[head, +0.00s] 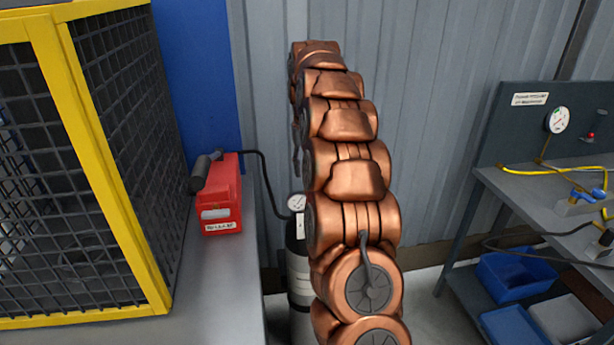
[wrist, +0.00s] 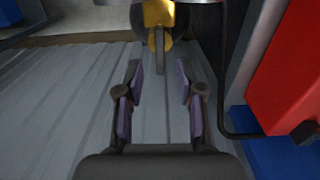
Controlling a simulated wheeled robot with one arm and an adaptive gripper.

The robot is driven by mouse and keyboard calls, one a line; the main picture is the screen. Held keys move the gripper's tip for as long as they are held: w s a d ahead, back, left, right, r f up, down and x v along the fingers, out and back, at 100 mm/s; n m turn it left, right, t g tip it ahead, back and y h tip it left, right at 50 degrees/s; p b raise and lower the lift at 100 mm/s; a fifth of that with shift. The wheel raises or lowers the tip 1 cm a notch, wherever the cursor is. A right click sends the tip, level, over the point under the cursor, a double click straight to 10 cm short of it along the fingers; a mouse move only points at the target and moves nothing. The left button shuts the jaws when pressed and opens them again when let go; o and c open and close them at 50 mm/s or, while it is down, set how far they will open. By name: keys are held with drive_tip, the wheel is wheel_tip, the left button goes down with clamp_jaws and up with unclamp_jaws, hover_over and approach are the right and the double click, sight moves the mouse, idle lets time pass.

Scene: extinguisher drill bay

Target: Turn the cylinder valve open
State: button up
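In the head view the cylinder (head: 298,268) stands upright behind my copper arm, which hides part of it. A round gauge (head: 297,203) shows at its top. My arm hides my gripper and the valve there. In the wrist view a brass-yellow valve (wrist: 158,14) shows at the top, with a grey lever (wrist: 160,55) pointing down the picture. My gripper (wrist: 160,70) is open, with its two purple-padded fingers apart. I see no contact.
A red box (head: 229,188) with a black nozzle-like part (head: 205,171) sits on a grey bench (head: 228,285), left of the cylinder. A black hose runs from it towards the cylinder. A yellow-framed mesh cage (head: 70,130) stands left. A workbench (head: 540,180) and blue bins (head: 512,274) stand right.

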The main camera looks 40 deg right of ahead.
drive_tip(key=shift+r, duration=1.6)
drive_tip(key=shift+r, duration=0.15)
drive_tip(key=shift+s+a+r, duration=0.1)
drive_tip(key=shift+a+r, duration=0.05)
drive_tip(key=shift+a, duration=0.2)
drive_tip(key=s+a+r+n+p, duration=0.35)
drive_tip(key=s+a, duration=1.15)
drive_tip(key=a, duration=0.5)
drive_tip(key=s+a+f+p, duration=0.1)
drive_tip(key=s+a, duration=0.1)
drive_tip(key=s, duration=0.5)
drive_tip(key=s+a+f+n+g+p, duration=0.1)
drive_tip(key=s+a+f, duration=0.1)
drive_tip(key=s, duration=0.6)
drive_tip(key=s+a+f+p, duration=0.1)
drive_tip(key=s+a+f, duration=0.1)
drive_tip(key=s, duration=0.6)
drive_tip(key=shift+s+a+f+g, duration=0.25)
drive_tip(key=shift+a+g, duration=0.15)
drive_tip(key=shift+a, duration=0.25)
